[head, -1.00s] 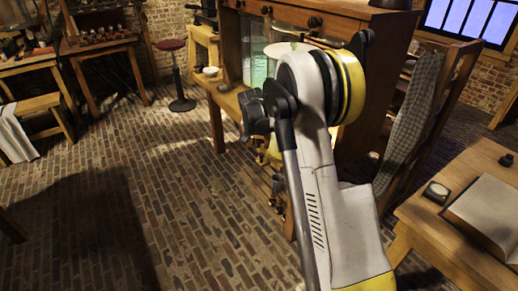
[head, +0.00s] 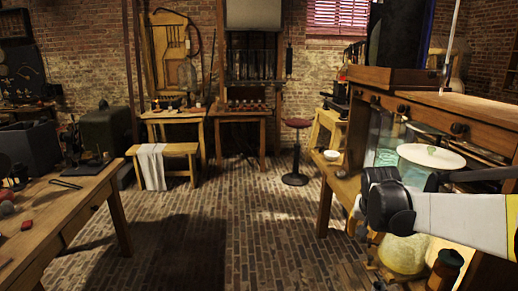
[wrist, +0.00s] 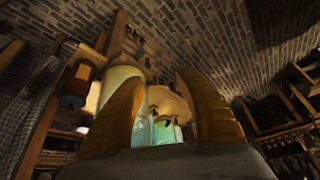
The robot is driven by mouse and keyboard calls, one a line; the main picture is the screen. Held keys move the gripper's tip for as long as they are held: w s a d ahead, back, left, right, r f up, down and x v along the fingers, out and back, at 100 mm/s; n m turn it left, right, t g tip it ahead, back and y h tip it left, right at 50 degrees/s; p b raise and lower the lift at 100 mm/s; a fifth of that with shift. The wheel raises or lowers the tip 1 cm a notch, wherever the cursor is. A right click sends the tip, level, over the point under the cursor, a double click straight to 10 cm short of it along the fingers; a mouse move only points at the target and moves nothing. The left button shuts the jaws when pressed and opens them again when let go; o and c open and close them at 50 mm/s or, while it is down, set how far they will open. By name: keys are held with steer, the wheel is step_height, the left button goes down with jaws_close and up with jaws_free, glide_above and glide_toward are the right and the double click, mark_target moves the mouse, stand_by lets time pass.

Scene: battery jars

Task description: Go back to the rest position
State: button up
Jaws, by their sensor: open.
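My gripper (wrist: 165,100) shows in the wrist view as two yellow-brown fingers standing apart, with nothing held between them. Beyond the fingers are glass jars (wrist: 125,78), blurred and tinted green. In the head view, part of my arm comes in from the right edge in front of the wooden cabinet (head: 425,102). The fingertips cannot be made out in the head view. A pale green glass jar (head: 387,137) stands in the cabinet, beside a white round disc (head: 431,156).
A wooden workbench (head: 75,205) with tools stands at the left. The brick floor (head: 225,220) in the middle is open.

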steer(key=s+a+r+n+t+y, duration=0.1)
steer(key=s+a+r, duration=0.25)
steer(key=s, duration=0.35)
steer(key=s+a+r+n, duration=0.2)
steer(key=s+a, duration=0.2)
steer(key=s, duration=0.4)
steer(key=s+a+f+n, duration=0.1)
steer(key=s+a, duration=0.1)
steer(key=s, duration=0.4)
steer(key=s+a+f+n+t+y, duration=0.1)
steer(key=s+a+f, duration=0.1)
steer(key=s, duration=0.3)
steer(key=shift+s+a+f, duration=0.15)
steer(key=shift+s+a, duration=0.2)
steer(key=shift+a, duration=0.15)
